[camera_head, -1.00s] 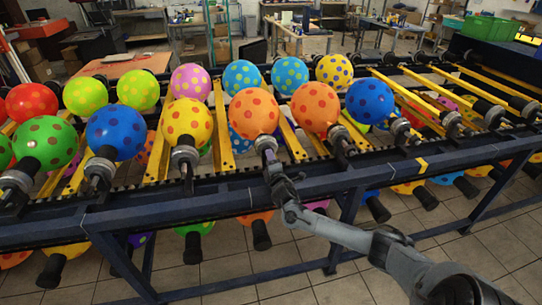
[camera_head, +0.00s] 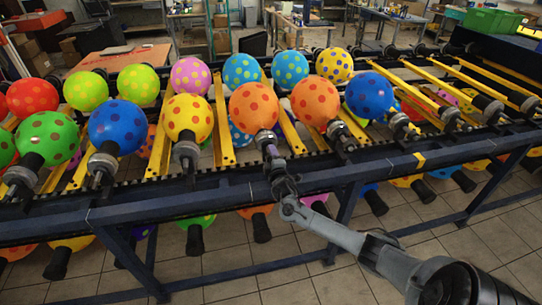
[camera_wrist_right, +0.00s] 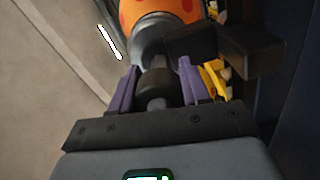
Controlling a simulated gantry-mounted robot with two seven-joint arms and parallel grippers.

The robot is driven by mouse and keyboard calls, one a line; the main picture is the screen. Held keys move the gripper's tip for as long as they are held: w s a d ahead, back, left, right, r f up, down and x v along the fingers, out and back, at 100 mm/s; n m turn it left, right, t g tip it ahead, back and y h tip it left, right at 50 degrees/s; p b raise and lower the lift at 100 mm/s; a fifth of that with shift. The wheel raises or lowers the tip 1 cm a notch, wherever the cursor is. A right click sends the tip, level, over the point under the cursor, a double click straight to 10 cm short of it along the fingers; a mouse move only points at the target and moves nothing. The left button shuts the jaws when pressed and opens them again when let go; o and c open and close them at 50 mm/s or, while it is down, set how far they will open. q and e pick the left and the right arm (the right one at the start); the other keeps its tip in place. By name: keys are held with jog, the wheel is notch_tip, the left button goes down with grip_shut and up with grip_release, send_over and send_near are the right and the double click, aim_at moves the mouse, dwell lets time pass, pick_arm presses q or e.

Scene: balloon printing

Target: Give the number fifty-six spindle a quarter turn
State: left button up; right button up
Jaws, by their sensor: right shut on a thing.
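An orange balloon with red spots (camera_head: 254,107) sits on a spindle (camera_head: 266,139) in the front row of the rack. My right gripper (camera_head: 271,156) is at the near end of this spindle. In the right wrist view its two purple fingers (camera_wrist_right: 157,88) are shut on the spindle's dark end knob (camera_wrist_right: 155,92), one finger on each side. The grey spindle collar (camera_wrist_right: 148,55) and the orange balloon (camera_wrist_right: 158,14) lie just beyond. No number is readable on the spindle, so I cannot confirm it is fifty-six. My left gripper is not in view.
Neighbouring spindles hold a yellow balloon (camera_head: 188,118) to the left and another orange balloon (camera_head: 315,101) to the right. A dark blue rack beam (camera_head: 230,199) runs below my right gripper. More balloons hang underneath. Tiled floor in front is clear.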

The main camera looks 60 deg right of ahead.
jog(key=o, duration=1)
jog(key=shift+o, duration=0.2)
jog(key=shift+s, duration=0.1)
jog(key=shift+s+a, duration=0.2)
jog(key=shift+a, duration=0.05)
jog(key=p+v, duration=0.2)
jog(key=v, duration=0.6)
jog(key=shift+s+a, duration=0.25)
jog(key=shift+s, duration=0.05)
jog(key=shift+s+a+p, duration=0.3)
jog(key=shift+s+a, duration=0.15)
jog(key=shift+s, duration=0.05)
